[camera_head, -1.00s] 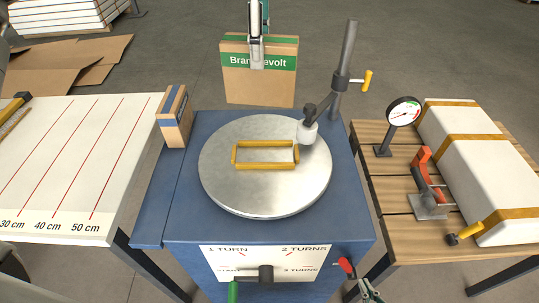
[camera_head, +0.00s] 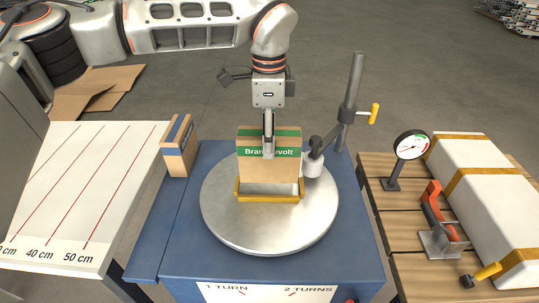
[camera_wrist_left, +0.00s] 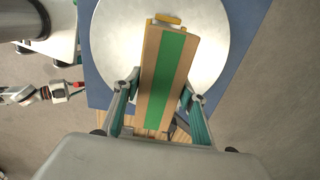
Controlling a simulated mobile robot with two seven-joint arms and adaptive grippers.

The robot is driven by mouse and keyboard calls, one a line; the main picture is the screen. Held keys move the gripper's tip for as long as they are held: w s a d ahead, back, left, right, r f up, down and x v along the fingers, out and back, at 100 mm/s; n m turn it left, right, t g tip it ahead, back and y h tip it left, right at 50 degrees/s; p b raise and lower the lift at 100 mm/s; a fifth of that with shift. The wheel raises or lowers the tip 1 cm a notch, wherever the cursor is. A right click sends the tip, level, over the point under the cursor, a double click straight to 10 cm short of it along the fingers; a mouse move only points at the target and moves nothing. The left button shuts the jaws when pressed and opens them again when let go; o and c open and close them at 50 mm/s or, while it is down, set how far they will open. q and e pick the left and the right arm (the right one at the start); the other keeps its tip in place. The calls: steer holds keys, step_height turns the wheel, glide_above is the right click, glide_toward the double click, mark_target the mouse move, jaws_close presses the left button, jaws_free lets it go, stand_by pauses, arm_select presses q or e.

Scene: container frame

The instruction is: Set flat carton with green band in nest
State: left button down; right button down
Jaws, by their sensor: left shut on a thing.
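The flat carton with a green band (camera_head: 268,168) stands upright, printed face toward me, above or in the back part of the yellow nest (camera_head: 268,198) on the round metal turntable. A pale strip shows between its lower edge and the nest's front rail; I cannot tell whether it touches the bottom. My left gripper (camera_head: 268,150) is shut on the carton from above. In the left wrist view the carton's top with its green band (camera_wrist_left: 168,70) lies between the fingers, and a yellow nest piece shows beyond it. My right gripper (camera_wrist_left: 62,91) is small there, near a red part; its jaws are unclear.
A clamp post (camera_head: 352,100) with a grey foot stands close to the carton's right. A smaller carton with a blue band (camera_head: 178,148) stands at the left edge of the blue bench. A dial gauge (camera_head: 410,145) and a red toggle clamp (camera_head: 434,215) are on the slatted table.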

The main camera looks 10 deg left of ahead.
mark_target(284, 168)
arm_select(q)
step_height(284, 168, down, 5)
steer(key=shift+r, duration=0.1)
stand_by(0.3)
steer(key=c, duration=1.2)
jaws_free()
steer(key=shift+f, duration=0.2)
